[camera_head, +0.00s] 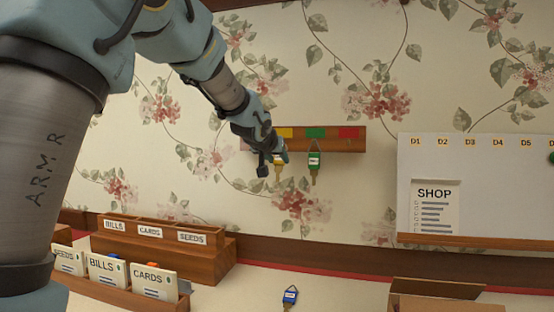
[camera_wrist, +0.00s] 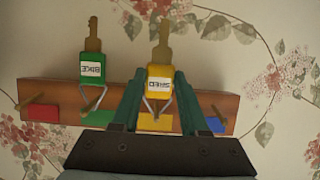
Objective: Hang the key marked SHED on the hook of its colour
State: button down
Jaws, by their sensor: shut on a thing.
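The yellow key marked SHED (camera_wrist: 159,84) is between the fingers of my gripper (camera_wrist: 159,74), which is shut on its tag. In the head view my gripper (camera_head: 272,158) is at the rack, with the yellow key (camera_head: 278,172) hanging below it. The wooden hook rack (camera_wrist: 52,92) has red, green, yellow and blue patches. The key's wire loop lies over the yellow patch (camera_wrist: 155,122) in the wrist view. I cannot tell whether the loop is on the hook. The blue patch (camera_wrist: 215,125) shows beside my finger.
A green key marked BIKE (camera_wrist: 93,69) hangs at the green patch, close beside my gripper. The red hook is bare. A blue key (camera_head: 290,297) lies on the table. Labelled wooden boxes (camera_head: 205,257) stand left; a SHOP board (camera_head: 520,190) is at right.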

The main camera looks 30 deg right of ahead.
dwell(0.4)
jog(key=shift+c, duration=1.7)
grip_release()
jog(key=shift+s, duration=0.1)
jog(key=b+v, duration=0.2)
jog(key=v, duration=0.9)
jog(key=w+a+f+n+g+y+p, duration=0.2)
jog(key=a+f+n+g+y, duration=0.3)
jog(key=a+f, duration=1.6)
jog(key=s+a+f+n+g+y, duration=0.1)
jog(key=s+a+f+y, duration=0.1)
jog(key=s+a+f, duration=0.3)
jog(key=s+a+f+n+g+y+p, duration=0.1)
jog(key=s+a+f+g, duration=0.1)
jog(key=s+a+f, duration=0.4)
jog(key=s+a, duration=0.3)
jog(key=a, duration=0.2)
jog(key=shift+a+y, duration=0.35)
jog(key=shift+y, duration=0.05)
